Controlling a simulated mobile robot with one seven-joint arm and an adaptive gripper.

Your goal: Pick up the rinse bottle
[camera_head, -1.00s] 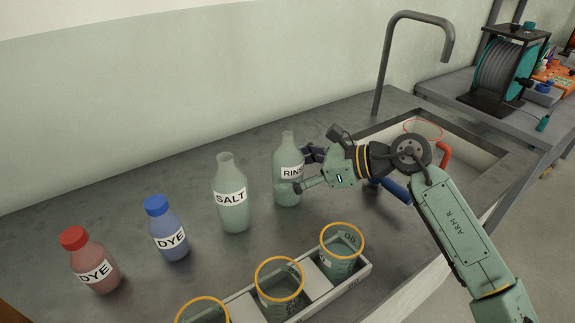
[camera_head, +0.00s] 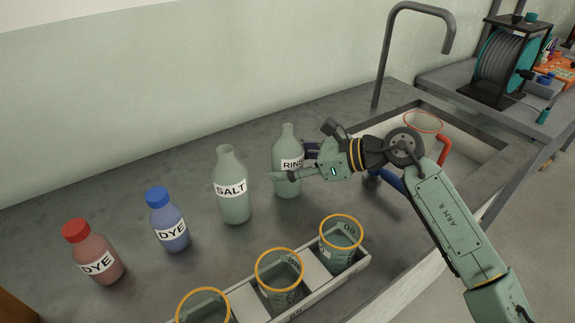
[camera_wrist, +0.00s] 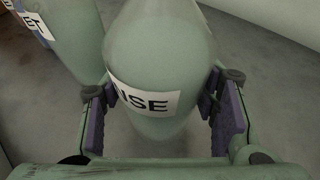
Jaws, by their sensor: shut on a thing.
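The rinse bottle (camera_head: 286,178) is pale green with a white label, upright at the right end of the bottle row in the head view. My gripper (camera_head: 298,166) reaches it from the right and is shut on it, one finger in front of the bottle and the other mostly hidden behind it. In the wrist view the rinse bottle (camera_wrist: 160,60) fills the middle, between the two purple finger pads of my gripper (camera_wrist: 160,112). Whether its base touches the bench is hard to tell.
The salt bottle (camera_head: 233,198) stands close on the left, then the blue dye bottle (camera_head: 170,228) and red dye bottle (camera_head: 95,258). A rack (camera_head: 305,262) with three orange-rimmed beakers lies in front. A tap (camera_head: 385,50) and sink (camera_head: 465,150) are at right.

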